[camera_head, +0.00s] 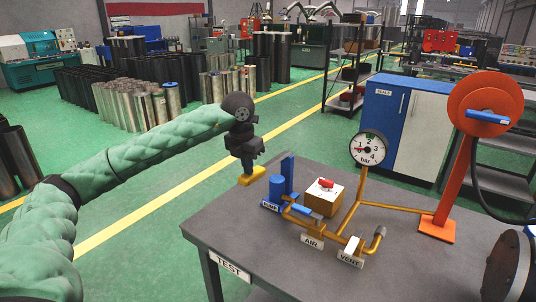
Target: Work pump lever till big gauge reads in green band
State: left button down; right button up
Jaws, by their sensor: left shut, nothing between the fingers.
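The big gauge (368,149) stands on an orange pipe above the table. Its red needle points left, near 1, and a small green band shows at the top of the dial. The blue pump (279,188) sits at the table's left edge behind a PUMP label, with a blue upright (290,166) beside it. I cannot clearly make out the pump lever. My right gripper is not in view.
On the grey table (210,236) are a wooden box with a red knob (325,186), a blue AIR handle (302,210), a VENT valve (352,247) and orange pipes. An orange reel stand (459,190) rises at the right. Green floor lies open left of the table.

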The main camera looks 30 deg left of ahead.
pick_arm(q)
jog(key=shift+w+r+p, duration=0.25)
jog(key=shift+r+p, duration=0.2)
jog(key=shift+r, duration=0.7)
jog(key=shift+w+r+p, duration=0.25)
jog(key=shift+r+p, duration=0.2)
jog(key=shift+r, duration=0.7)
